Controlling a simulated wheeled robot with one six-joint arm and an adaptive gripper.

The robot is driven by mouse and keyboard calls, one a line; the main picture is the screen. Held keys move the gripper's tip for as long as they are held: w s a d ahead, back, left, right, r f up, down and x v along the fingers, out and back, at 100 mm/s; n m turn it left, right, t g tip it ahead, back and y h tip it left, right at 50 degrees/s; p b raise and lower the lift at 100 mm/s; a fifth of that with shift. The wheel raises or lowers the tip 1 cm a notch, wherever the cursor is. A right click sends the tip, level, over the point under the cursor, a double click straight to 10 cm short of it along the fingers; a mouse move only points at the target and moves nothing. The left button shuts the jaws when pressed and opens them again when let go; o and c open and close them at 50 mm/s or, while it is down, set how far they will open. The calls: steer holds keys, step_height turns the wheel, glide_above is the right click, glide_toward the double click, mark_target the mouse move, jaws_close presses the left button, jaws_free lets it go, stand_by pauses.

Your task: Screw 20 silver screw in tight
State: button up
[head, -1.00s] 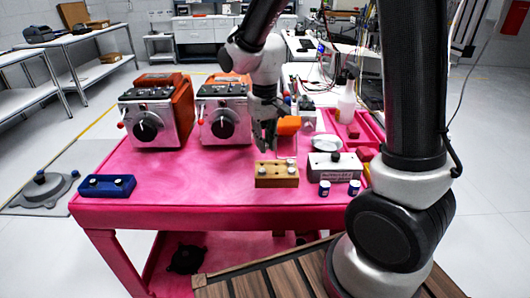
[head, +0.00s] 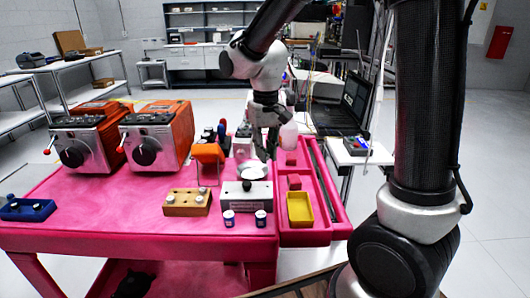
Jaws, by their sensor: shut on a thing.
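My gripper (head: 267,145) hangs fingers-down over the back of the pink table, beside a white dish (head: 250,171) and behind a grey block. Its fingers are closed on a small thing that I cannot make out. A wooden block (head: 186,209) stands left of the grey block, with silver screw heads (head: 198,199) on top. A blue block (head: 28,212) at the far left also carries silver heads (head: 37,205).
The grey block (head: 247,201) has a black knob. Two small blue-and-white jars (head: 229,219) stand before it. A pink tray (head: 308,238) with a yellow bin (head: 299,208) is at right. An orange holder (head: 209,153) and two orange-and-grey machines (head: 158,137) stand behind. The front left is clear.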

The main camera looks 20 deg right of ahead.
steer(key=shift+s+d, duration=0.15)
steer(key=shift+d, duration=0.05)
steer(key=shift+f, duration=3.55)
steer(key=shift+f, duration=0.9)
